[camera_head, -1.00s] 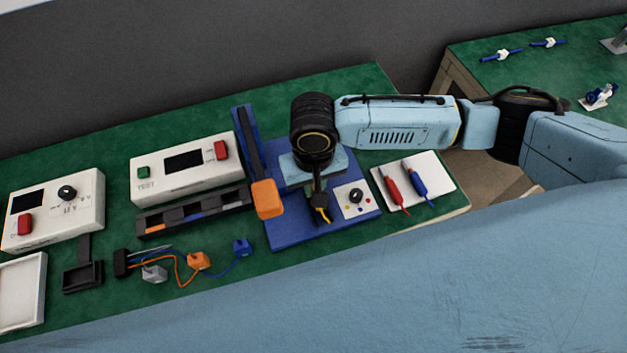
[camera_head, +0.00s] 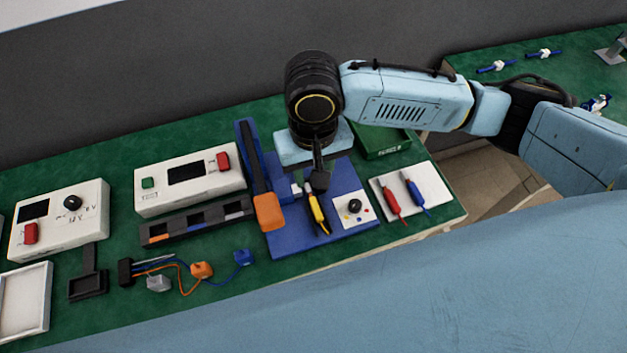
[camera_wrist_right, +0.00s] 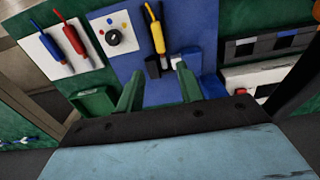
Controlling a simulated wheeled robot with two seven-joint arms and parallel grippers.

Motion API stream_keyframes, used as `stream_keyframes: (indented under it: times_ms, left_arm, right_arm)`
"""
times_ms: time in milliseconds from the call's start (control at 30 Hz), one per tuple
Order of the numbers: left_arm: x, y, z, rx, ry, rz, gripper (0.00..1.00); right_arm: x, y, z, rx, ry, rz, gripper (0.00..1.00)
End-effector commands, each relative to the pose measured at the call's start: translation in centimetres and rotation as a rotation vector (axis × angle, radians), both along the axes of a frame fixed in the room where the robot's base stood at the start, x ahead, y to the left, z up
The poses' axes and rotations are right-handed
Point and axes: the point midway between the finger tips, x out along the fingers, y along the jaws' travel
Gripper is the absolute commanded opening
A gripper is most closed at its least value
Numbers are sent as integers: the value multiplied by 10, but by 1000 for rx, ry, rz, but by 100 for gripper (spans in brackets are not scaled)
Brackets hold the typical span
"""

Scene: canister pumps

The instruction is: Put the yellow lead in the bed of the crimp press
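The yellow lead (camera_head: 317,212), with a black end, lies on the blue crimp press (camera_head: 290,241), right of its orange-tipped lever (camera_head: 269,211). In the right wrist view the yellow lead (camera_wrist_right: 157,35) has its near end at a small dark and grey block (camera_wrist_right: 157,66), which looks like the bed. I cannot tell how deep it sits. My right gripper (camera_wrist_right: 158,86) is open; its two green fingers are apart with nothing between them, just short of that block. In the head view my right gripper (camera_head: 319,180) is above the press, behind the lead. My left gripper is not in view.
A white card with a black knob (camera_head: 354,206) is on the press's right. A white pad (camera_head: 431,184) holds a red lead (camera_head: 391,200) and a blue lead (camera_head: 416,195). A green bin (camera_head: 385,142) stands behind. A dark slotted rack (camera_head: 196,225) and a white tester (camera_head: 188,180) are left.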

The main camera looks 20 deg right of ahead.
Motion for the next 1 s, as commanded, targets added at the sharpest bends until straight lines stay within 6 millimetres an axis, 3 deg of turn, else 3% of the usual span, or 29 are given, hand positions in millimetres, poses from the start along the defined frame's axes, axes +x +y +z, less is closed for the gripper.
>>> stream_keyframes:
  times_ms: [100, 267, 1000]
  left_arm:
    - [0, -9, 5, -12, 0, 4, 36]
    - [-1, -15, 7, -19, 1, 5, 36]
    - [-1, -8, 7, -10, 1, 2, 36]
  right_arm:
    - [0, 1, 19, 2, -2, 1, 37]
    - [0, 0, 29, 0, -1, 1, 37]
    - [0, 0, 30, 1, -1, 1, 37]
